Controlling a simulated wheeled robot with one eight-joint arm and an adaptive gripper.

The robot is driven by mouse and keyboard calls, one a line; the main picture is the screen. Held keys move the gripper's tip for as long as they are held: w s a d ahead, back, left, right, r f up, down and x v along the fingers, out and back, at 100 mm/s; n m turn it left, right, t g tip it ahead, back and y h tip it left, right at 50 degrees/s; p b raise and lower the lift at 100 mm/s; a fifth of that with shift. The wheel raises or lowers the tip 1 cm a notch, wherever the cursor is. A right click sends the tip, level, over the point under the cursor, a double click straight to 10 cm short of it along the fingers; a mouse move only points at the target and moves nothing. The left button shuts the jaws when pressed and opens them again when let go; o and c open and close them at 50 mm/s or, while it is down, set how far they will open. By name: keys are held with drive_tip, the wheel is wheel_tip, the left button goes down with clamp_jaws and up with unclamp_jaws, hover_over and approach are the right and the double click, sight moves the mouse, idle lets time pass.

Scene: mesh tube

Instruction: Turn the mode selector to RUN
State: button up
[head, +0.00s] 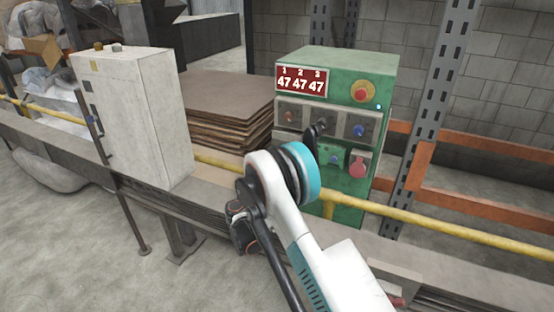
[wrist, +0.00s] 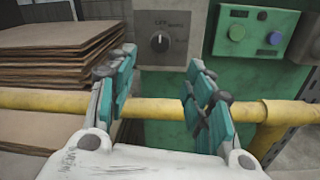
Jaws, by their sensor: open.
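The mode selector (wrist: 160,42) is a black round knob with a light pointer mark on a grey plate, in the wrist view at top centre. The pointer looks roughly upright. Small lettering sits around it, too blurred to read surely. My gripper (wrist: 160,75) is open and empty, with its teal-padded fingers apart, left and right below the knob. The fingers look clear of the knob. In the head view my arm covers the selector and the gripper's fingers. The green control cabinet (head: 340,60) carries the panel.
A yellow rail (wrist: 160,108) crosses in front of the cabinet, below the selector; it also shows in the head view (head: 440,222). A green and blue button box (wrist: 255,30) is right of the selector. Stacked brown sheets (head: 225,100) and a white cabinet (head: 135,110) stand left.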

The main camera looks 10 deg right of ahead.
drive_tip(key=b+x, duration=0.3)
drive_tip(key=x, duration=0.7)
drive_tip(key=shift+w+d, duration=0.2)
drive_tip(key=shift+w, duration=0.15)
drive_tip(key=c, duration=1.1)
